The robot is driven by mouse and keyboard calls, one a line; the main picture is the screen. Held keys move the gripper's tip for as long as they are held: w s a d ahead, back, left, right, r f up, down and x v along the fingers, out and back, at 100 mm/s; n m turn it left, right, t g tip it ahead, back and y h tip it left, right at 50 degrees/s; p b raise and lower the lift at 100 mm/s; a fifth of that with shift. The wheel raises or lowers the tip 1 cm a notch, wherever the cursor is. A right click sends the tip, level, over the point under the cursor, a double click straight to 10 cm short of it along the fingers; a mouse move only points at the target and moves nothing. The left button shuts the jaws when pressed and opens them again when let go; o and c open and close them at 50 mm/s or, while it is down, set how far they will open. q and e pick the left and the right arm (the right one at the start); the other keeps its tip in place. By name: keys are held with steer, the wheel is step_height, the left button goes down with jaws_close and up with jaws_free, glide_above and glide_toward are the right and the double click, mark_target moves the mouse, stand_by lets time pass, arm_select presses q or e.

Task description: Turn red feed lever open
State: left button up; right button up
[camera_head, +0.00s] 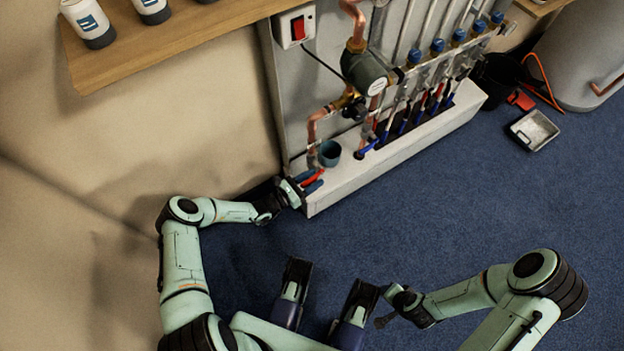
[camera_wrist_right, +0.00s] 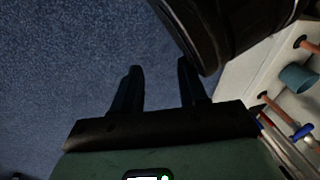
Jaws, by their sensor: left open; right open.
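A red lever (camera_head: 314,177) shows at the near left end of the copper manifold, low on the pipework and above the white ledge. A blue piece shows close beside it. My left gripper (camera_head: 299,187) is open at this end, right next to the red lever; I cannot tell whether it touches it. The lever's lower part is hidden by the gripper. My right gripper (camera_head: 384,308) is low over the floor, away from the manifold. In the right wrist view its two fingers (camera_wrist_right: 160,72) are apart with nothing between them.
A teal cup (camera_head: 329,153) stands close behind the red lever. A white ledge (camera_head: 405,150) runs under several blue and red handles. A wooden shelf (camera_head: 170,45) with bottles overhangs at upper left.

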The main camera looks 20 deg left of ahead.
arm_select(q)
jaws_close()
steer(key=t+b, duration=0.1)
steer(key=b, duration=0.1)
steer(key=f+t+h+b, duration=0.1)
steer(key=b, duration=0.1)
steer(key=shift+d+f+h+b, duration=0.1)
steer(key=shift+f+h+b, duration=0.2)
steer(key=shift+b, duration=0.1)
steer(key=shift+f+t+h, duration=0.1)
steer(key=shift+t+h, duration=0.3)
steer(key=shift+t, duration=0.4)
steer(key=shift+w+d+f+t+h, duration=0.2)
steer(key=shift+f+t+h, duration=0.1)
steer(key=shift+t+h, duration=0.3)
arm_select(e)
steer(key=s+d+f+g, duration=0.1)
steer(key=s+f+g, duration=0.2)
steer(key=s+f, duration=0.3)
steer(key=shift+s+m, duration=0.3)
steer(key=shift+s, duration=1.45)
arm_select(q)
steer(key=shift+f+n+t, duration=0.1)
steer(key=shift+n+t, duration=0.2)
steer(key=shift+t, duration=0.1)
arm_select(e)
steer(key=shift+d+f, duration=0.1)
arm_select(q)
jaws_free()
